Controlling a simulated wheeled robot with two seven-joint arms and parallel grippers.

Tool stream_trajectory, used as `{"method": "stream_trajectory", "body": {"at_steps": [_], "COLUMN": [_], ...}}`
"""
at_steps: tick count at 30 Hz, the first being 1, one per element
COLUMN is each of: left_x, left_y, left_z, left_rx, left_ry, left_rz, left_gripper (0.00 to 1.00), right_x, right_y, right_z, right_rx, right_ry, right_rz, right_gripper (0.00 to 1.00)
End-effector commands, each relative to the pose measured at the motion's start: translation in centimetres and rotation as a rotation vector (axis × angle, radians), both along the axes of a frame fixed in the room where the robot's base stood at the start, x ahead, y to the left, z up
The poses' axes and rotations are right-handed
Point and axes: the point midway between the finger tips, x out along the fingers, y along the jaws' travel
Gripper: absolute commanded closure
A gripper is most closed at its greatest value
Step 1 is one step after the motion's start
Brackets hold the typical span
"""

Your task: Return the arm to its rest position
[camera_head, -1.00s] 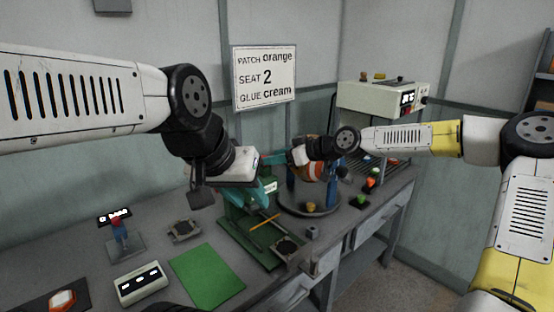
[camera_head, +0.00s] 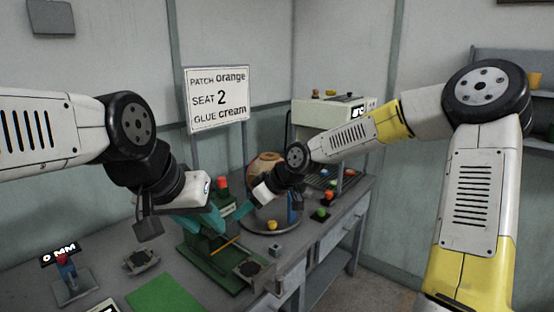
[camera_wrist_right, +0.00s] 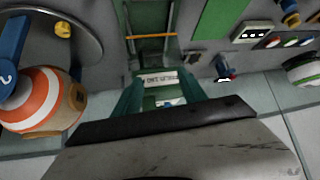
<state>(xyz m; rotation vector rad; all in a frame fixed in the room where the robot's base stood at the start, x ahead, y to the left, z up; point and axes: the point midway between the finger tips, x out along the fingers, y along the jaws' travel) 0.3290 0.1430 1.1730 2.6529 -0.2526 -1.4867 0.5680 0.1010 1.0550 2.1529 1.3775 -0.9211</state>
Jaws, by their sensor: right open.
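My right gripper (camera_wrist_right: 160,92) is open, with its teal fingers apart and no object visible between them. In the head view my right arm reaches in from the right, its wrist in front of the turntable (camera_head: 291,227). My left gripper (camera_head: 200,222) hangs over the near side of the green press (camera_head: 217,268); its fingertips are hard to separate from the press, so its opening is unclear.
A sign (camera_head: 218,100) stands behind the bench. A cream box with a display (camera_head: 330,116) is at the back right. A green mat (camera_head: 165,293) and a gauge stand (camera_head: 68,278) lie front left. A shelf (camera_head: 515,68) stands at the right. Floor is free right of the bench.

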Motion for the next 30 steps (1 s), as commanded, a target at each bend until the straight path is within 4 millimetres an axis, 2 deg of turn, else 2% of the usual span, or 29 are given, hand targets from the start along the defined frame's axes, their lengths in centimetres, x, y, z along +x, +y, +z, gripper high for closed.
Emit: {"method": "stream_trajectory", "body": {"at_steps": [3,7,14,18,24,27,30], "left_x": [0.0,0.0,0.0,0.0,0.0,0.0,0.0], "left_y": [0.0,0.0,0.0,0.0,0.0,0.0,0.0], "left_z": [0.0,0.0,0.0,0.0,0.0,0.0,0.0], "left_rx": [0.000,0.000,0.000,0.000,0.000,0.000,0.000], "left_ry": [0.000,0.000,0.000,0.000,0.000,0.000,0.000], "left_rz": [0.000,0.000,0.000,0.000,0.000,0.000,0.000], "left_gripper": [0.64,0.64,0.64,0.64,0.64,0.64,0.64], "right_x": [-2.3,-4.6,-9.5,-13.4,-19.5,-21.8,-23.2], "right_y": [-3.5,-8.0,-15.6,-19.3,-22.8,-23.7,-24.1], "right_z": [-0.7,0.1,4.6,7.7,10.8,11.4,11.7], "right_rx": [-0.164,-0.292,-0.379,-0.335,-0.171,-0.086,-0.025], "right_ry": [0.041,0.077,0.111,0.132,0.188,0.223,0.251], "right_rz": [-0.080,-0.212,-0.508,-0.693,-0.906,-0.965,-0.997], "right_gripper": [0.51,0.51,0.51,0.51,0.51,0.51,0.51]}}
